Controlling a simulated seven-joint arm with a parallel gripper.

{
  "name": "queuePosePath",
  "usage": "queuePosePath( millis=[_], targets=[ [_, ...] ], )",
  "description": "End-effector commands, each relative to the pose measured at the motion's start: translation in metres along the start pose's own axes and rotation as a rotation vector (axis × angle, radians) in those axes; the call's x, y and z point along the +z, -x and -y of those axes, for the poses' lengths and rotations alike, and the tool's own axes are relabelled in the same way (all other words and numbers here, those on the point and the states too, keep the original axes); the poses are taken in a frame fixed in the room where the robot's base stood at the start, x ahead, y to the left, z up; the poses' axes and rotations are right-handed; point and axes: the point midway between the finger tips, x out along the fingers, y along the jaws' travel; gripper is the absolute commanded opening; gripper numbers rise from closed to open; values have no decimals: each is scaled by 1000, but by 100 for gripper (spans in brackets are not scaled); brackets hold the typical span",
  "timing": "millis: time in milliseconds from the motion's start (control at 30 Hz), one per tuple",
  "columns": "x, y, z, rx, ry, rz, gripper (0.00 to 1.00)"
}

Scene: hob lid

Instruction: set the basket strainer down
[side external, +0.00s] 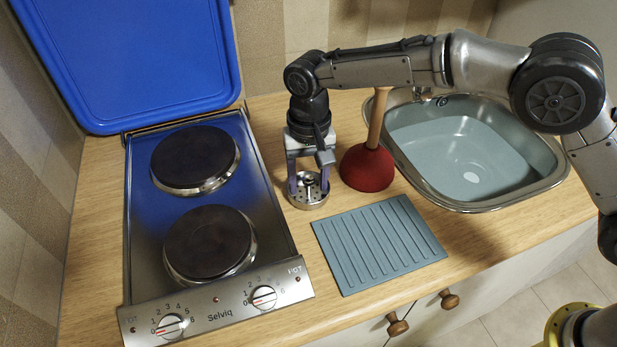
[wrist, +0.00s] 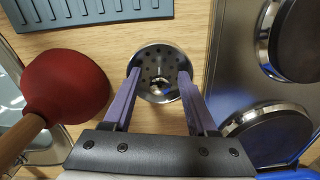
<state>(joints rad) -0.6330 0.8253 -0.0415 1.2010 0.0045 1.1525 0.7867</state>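The basket strainer (side external: 309,199) is a small round steel cup with a perforated floor. It appears to stand upright on the wooden worktop, between the hob and the red plunger. In the wrist view the strainer (wrist: 158,62) lies between and beyond my fingertips, with a small knob at its centre. My gripper (side external: 309,187) is low over it, pointing down. Its two purple fingers (wrist: 158,77) are spread wide, one at each side of the strainer near the rim, with a gap to the central knob. Whether the fingertips touch the rim cannot be told.
A hob (side external: 262,185) with two dark plates and a raised blue lid (side external: 130,55) stands at the left. The red plunger (side external: 367,168) stands close to the right of my gripper. A grey ribbed mat (side external: 378,243) lies in front; a steel sink (side external: 540,170) is behind right.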

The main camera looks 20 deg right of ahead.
Motion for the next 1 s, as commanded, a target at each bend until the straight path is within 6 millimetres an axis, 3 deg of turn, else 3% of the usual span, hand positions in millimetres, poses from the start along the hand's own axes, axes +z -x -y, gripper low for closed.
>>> queuePosePath(
  millis=[267, 700, 1000],
  targets=[
    [0, 8, 0, -2, 0, -2, 58],
    [-1, 89, 1, -3, 0, -3, 58],
    [0, 121, 0, 0, 0, 0, 58]
  ],
)
